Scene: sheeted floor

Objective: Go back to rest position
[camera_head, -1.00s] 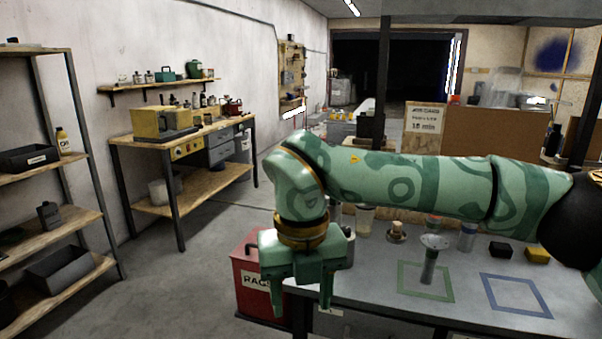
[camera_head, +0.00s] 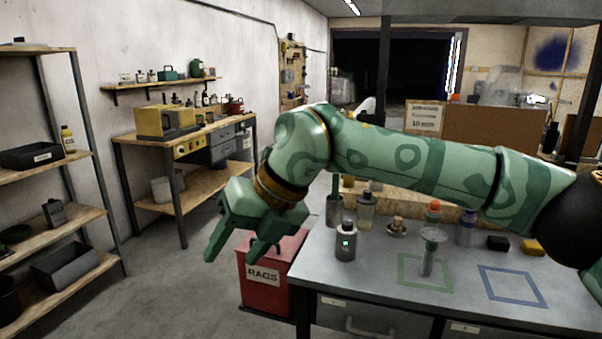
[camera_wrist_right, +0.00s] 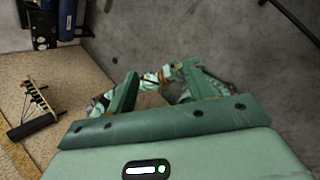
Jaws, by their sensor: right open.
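My right gripper (camera_head: 234,252) is green, open and empty. In the head view its arm comes in from the right, crosses above the metal table, and ends past the table's left edge. The fingers point down and to the left, above and left of the red RAGS bin (camera_head: 267,290), in the air. The right wrist view shows the open fingers (camera_wrist_right: 158,92) with nothing gripped between them. My left gripper is not in view.
The metal table (camera_head: 385,300) holds a grey bottle (camera_head: 346,243), a funnel-topped item (camera_head: 427,262) in a green square, an empty blue square (camera_head: 513,288), a black block (camera_head: 498,243) and a yellow block (camera_head: 533,247). A shelf rack (camera_head: 75,215) stands left. The floor between is clear.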

